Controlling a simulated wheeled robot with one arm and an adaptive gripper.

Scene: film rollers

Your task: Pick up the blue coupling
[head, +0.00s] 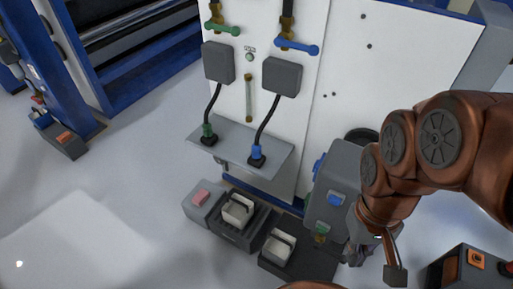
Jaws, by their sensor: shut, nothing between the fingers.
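The blue coupling (257,153) is at the lower end of the right black cable and rests on the grey shelf (272,148) of the white cabinet. A green coupling (208,131) is at the end of the left cable, on the same shelf. My gripper (376,264) hangs pointing down at the lower right, well to the right of and nearer than the blue coupling. It is shut and empty, and apart from both couplings. Part of it is hard to make out against the dark equipment behind.
Above are a green valve handle (222,29) and a blue valve handle (296,47). Below the shelf stand a grey pedal box (205,205) and two dark units with pale pedals. A grey machine (335,190) is behind my arm.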

